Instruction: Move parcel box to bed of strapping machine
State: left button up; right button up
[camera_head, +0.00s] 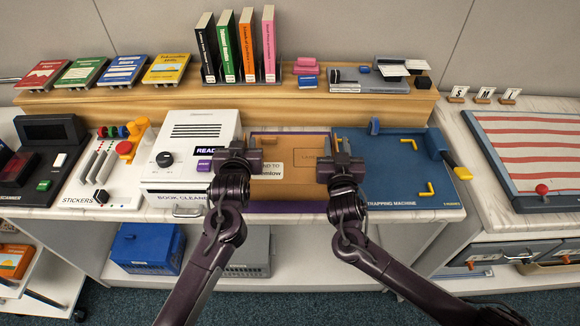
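The parcel box (292,187) is a flat brown cardboard box with a white label, partly covered by my grippers. It lies in the middle of the counter over a purple-edged surface (290,207). The strapping machine (398,195) is directly right of it, with a blue bed, yellow corner marks and a yellow-handled lever; its bed looks empty. My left gripper (240,160) is at the box's left side, and my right gripper (342,168) is at its right side, over the machine's left edge. Their fingers are hard to make out, and contact with the box is unclear.
The white book cleaner (190,150) stands close left of the box. A wooden shelf (240,95) with books and small items runs behind. A red-striped board (535,150) is on the right counter. Below are a blue crate (146,250) and a grey crate (248,255).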

pick_arm(q)
jog(key=shift+w+f, duration=0.1)
jog(key=shift+w, duration=0.3)
pick_arm(e)
jog(key=shift+w, duration=0.4)
pick_arm(q)
grip_shut()
pick_arm(e)
grip_shut()
